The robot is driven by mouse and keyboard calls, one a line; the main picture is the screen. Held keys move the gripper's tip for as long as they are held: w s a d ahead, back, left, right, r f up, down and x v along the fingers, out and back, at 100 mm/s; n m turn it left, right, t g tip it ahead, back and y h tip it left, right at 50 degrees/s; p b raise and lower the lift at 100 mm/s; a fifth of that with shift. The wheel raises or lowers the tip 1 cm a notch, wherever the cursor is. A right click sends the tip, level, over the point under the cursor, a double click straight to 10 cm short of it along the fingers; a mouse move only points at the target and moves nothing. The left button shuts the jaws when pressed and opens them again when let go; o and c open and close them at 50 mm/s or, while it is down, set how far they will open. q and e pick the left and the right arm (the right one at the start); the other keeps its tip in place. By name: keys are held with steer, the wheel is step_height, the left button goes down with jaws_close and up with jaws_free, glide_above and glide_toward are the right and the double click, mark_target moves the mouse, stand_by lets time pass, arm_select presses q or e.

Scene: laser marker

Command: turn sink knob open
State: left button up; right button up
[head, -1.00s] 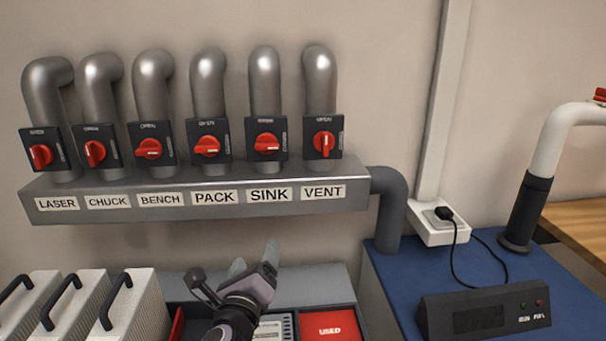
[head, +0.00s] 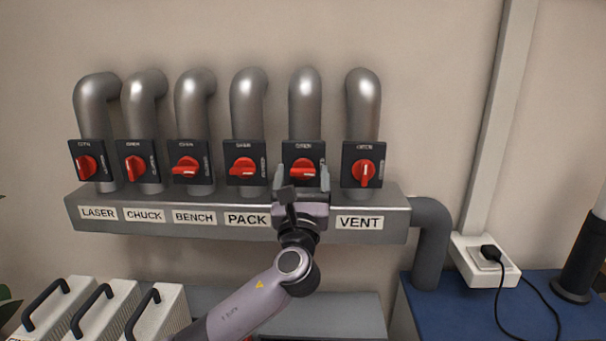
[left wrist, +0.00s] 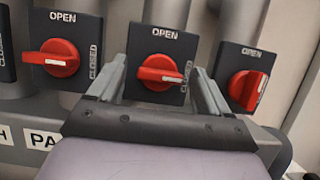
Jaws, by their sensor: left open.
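The sink knob (head: 303,172) is a red rotary handle on a black plate, fifth from the left on the manifold. Its handle lies horizontal, with the white mark toward the right, the side of the CLOSED lettering. It also shows in the left wrist view (left wrist: 160,72), below the word OPEN. My left gripper (head: 302,180) is open and empty, in front of and slightly below the knob. In the left wrist view its fingers (left wrist: 160,82) stand to either side of the knob, with no clear contact. The SINK label is hidden behind my gripper. My right gripper is not in view.
The pack knob (head: 242,171) is close on the left, its handle horizontal. The vent knob (head: 364,173) is close on the right, its handle upright. The manifold box (head: 385,220) runs below the knobs. A white socket (head: 485,262) with a black plug is at the right.

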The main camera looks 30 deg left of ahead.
arm_select(q)
steer(key=shift+w+a, duration=0.1)
steer(key=shift+w, duration=0.05)
steer(key=c, duration=1.1)
steer(key=shift+o, duration=0.3)
